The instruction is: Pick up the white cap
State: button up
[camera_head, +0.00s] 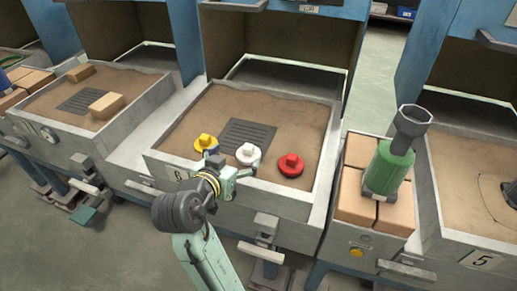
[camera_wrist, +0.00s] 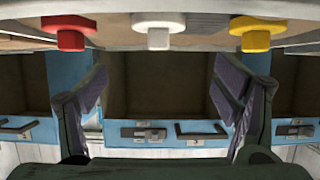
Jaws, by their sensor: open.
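The white cap (camera_head: 247,154) sits on the sand of the middle tray, between the yellow cap (camera_head: 206,144) and the red cap (camera_head: 291,164). My gripper (camera_head: 233,165) is open and empty at the near side of the white cap, overlapping its near edge in the head view. In the wrist view, the white cap (camera_wrist: 158,30) is at the top centre, lined up between the two spread fingers of my gripper (camera_wrist: 160,92). The red cap (camera_wrist: 70,33) is to its left there and the yellow cap (camera_wrist: 250,33) to its right. I see no contact with any cap.
A dark slotted grate (camera_head: 247,135) lies in the sand behind the caps. The tray's raised metal rim (camera_head: 323,190) surrounds them. A green bottle-like container (camera_head: 386,170) stands on tan blocks at right. Another sand tray (camera_head: 55,107) with blocks is at left.

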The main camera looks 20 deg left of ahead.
aim_at(247, 149)
jog(key=x, duration=0.4)
jog(key=shift+w, duration=0.15)
jog(key=shift+p+x, duration=0.7)
jog(key=shift+x, duration=1.95)
jog(key=shift+d+f, duration=0.1)
jog(key=shift+f, duration=0.1)
jog(key=shift+c, duration=0.4)
jog(key=c, duration=1.6)
jog(key=shift+o, duration=0.2)
